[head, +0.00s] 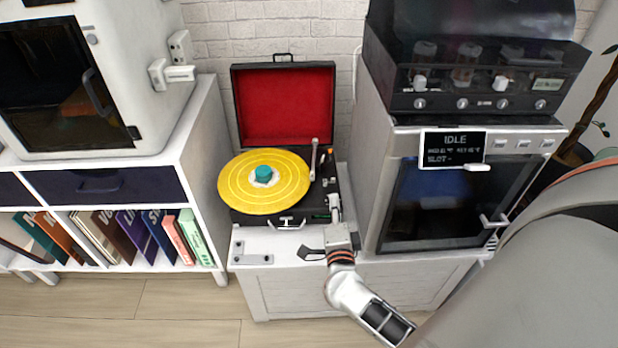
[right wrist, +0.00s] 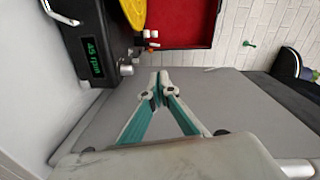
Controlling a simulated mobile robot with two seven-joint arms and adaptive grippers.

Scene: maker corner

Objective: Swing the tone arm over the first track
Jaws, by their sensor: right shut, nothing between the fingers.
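The record player (head: 325,197) stands open on a white cabinet, with a yellow record (head: 240,190) on its platter and a teal piece at the record's centre. The pale tone arm (head: 314,160) lies along the record's right side, its front end close to the record's edge; I cannot tell if it is over the rim. My right gripper (head: 335,204) is shut and empty at the player's front right corner, apart from the tone arm. In the right wrist view its fingertips (right wrist: 160,80) meet beside the player's front panel (right wrist: 94,57), which reads 45 rpm. My left gripper is out of view.
The red-lined lid (head: 285,105) stands open behind the platter. A machine with a dark door (head: 440,205) and an IDLE display stands close on the right. A shelf with record sleeves (head: 130,235) is on the left. A grey plate (head: 252,253) lies on the cabinet front.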

